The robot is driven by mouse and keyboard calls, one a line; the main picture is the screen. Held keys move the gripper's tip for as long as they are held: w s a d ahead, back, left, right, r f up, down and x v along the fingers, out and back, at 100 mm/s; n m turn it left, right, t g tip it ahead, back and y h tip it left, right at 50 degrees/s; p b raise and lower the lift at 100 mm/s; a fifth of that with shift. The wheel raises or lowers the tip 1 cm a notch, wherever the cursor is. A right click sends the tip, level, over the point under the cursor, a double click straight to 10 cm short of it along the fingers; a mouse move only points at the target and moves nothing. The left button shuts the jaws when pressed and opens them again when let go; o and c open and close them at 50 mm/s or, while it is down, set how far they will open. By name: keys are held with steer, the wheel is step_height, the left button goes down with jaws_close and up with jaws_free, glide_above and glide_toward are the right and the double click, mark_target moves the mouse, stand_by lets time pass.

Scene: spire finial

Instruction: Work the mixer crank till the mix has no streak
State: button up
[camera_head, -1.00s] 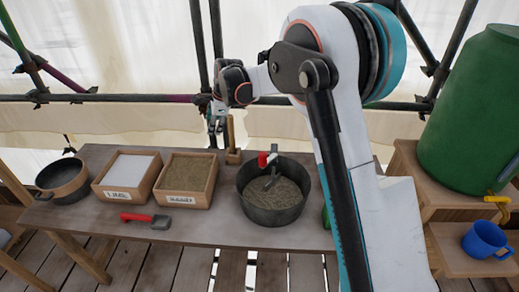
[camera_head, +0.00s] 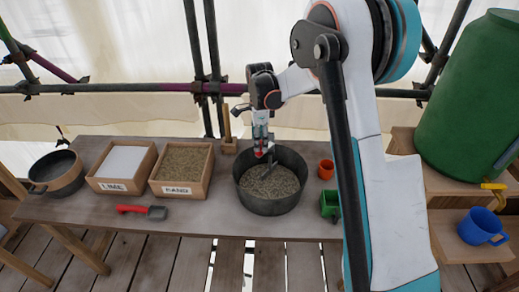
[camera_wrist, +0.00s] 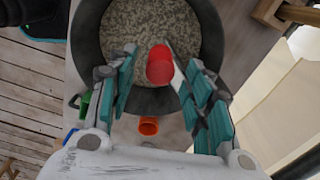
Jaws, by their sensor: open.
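The mixer is a dark round tub (camera_head: 268,206) on the table, holding a grainy grey-beige mix (camera_head: 274,184). In the wrist view the mix (camera_wrist: 130,25) is speckled with pale bits; I cannot make out a distinct streak. The crank has a red knob (camera_wrist: 160,65), and its grey metal part shows only partly above the mix. My gripper (camera_head: 261,146) is over the back of the tub, pointing down at the knob. In the wrist view my gripper (camera_wrist: 152,54) is open, with the knob between or just beyond its fingers. Contact cannot be told.
Boxes of lime (camera_head: 122,165) and sand (camera_head: 184,166), a black pot (camera_head: 57,172) and a red-handled trowel (camera_head: 141,210) are left of the tub. An orange cup (camera_head: 326,169) and a green object (camera_head: 330,204) are right. A green barrel (camera_head: 470,105) and blue mug (camera_head: 482,227) stand far right.

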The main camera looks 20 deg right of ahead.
steer(key=shift+f+b, duration=0.3)
steer(key=shift+f, duration=1.7)
steer(key=shift+c, duration=0.2)
jaws_close()
